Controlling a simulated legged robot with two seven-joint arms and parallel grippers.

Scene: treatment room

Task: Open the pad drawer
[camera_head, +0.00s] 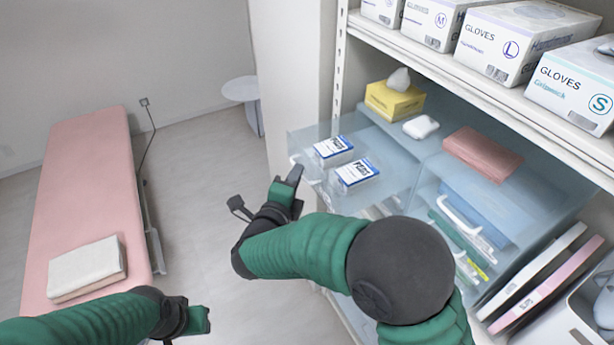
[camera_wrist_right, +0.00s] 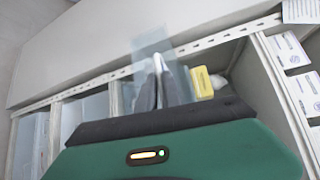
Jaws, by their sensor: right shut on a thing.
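The pad drawer (camera_head: 390,199) is a clear bluish tray that stands out from the front of the shelf unit. Two white and blue packs (camera_head: 333,147) (camera_head: 357,172) lie in it. My right gripper (camera_head: 294,177) is at the drawer's front left, shut on its pale handle (camera_head: 310,168). In the right wrist view the fingers (camera_wrist_right: 161,82) close around a thin pale part, with a translucent panel (camera_wrist_right: 152,50) beyond them. My left gripper (camera_head: 196,318) is low at the left, away from the drawer. Its finger opening is not clear.
Glove boxes (camera_head: 492,45) line the upper shelf. A yellow tissue box (camera_head: 393,103) and a pink folded cloth (camera_head: 482,154) sit on the clear unit's top. A pink treatment bed (camera_head: 90,190) with a folded towel (camera_head: 88,268) stands left. Floor (camera_head: 195,170) between is clear.

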